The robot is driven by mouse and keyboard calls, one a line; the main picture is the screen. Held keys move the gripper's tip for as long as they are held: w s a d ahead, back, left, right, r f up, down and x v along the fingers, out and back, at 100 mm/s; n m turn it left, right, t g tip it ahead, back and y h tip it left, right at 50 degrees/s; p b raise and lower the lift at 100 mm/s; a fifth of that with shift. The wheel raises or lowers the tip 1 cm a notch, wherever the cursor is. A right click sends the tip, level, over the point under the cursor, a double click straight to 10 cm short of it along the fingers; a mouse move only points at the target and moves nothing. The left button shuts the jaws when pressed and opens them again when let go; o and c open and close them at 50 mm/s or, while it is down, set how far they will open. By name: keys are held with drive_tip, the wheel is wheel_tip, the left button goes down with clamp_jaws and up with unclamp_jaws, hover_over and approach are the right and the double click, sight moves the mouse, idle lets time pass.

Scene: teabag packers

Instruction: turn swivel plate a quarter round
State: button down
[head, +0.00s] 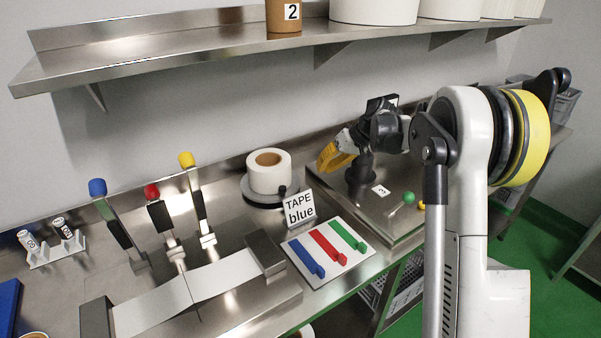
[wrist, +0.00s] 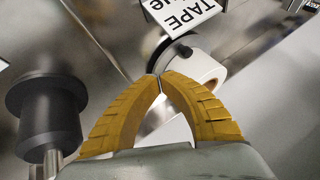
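The swivel plate (head: 262,197) is a dark round disc on the steel bench in the head view. A white tape roll (head: 282,177) with a brown core sits on it, and a small black knob (head: 282,190) stands at its front right edge. My gripper (head: 326,164) is to the right of the plate, above the bench and apart from it. In the wrist view its yellow fingertips (wrist: 159,76) meet with nothing seen between them. Beyond them show the white roll (wrist: 207,71) and the black knob (wrist: 183,51); the fingers partly cover the roll.
The "TAPE blue" sign (head: 299,209) stands right in front of the plate. A black spool-shaped post (wrist: 50,112) is close left of my fingers in the wrist view. Levers with blue (head: 97,187), red (head: 152,191) and yellow (head: 186,160) knobs stand left. A shelf (head: 200,57) hangs above.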

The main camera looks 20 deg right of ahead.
drive_tip(key=b, duration=0.4)
approach(290, 191)
drive_tip(key=f, duration=0.1)
drive_tip(key=w+f, duration=0.1)
drive_tip(key=f, duration=0.1)
drive_tip(key=w+f, duration=0.1)
drive_tip(key=shift+d+f, duration=0.2)
drive_tip(key=shift+d, duration=0.05)
drive_tip(key=a, duration=0.3)
drive_tip(key=shift+a+f+b, duration=0.1)
drive_tip(key=shift+a+b, duration=0.05)
drive_tip(key=shift+b, duration=0.25)
drive_tip(key=shift+w+a, duration=0.1)
drive_tip(key=shift+a, duration=0.35)
drive_tip(key=shift+s+a+m+t+h, duration=0.3)
drive_tip(key=shift+s+a+m, duration=0.05)
drive_tip(key=shift+a+m, duration=0.15)
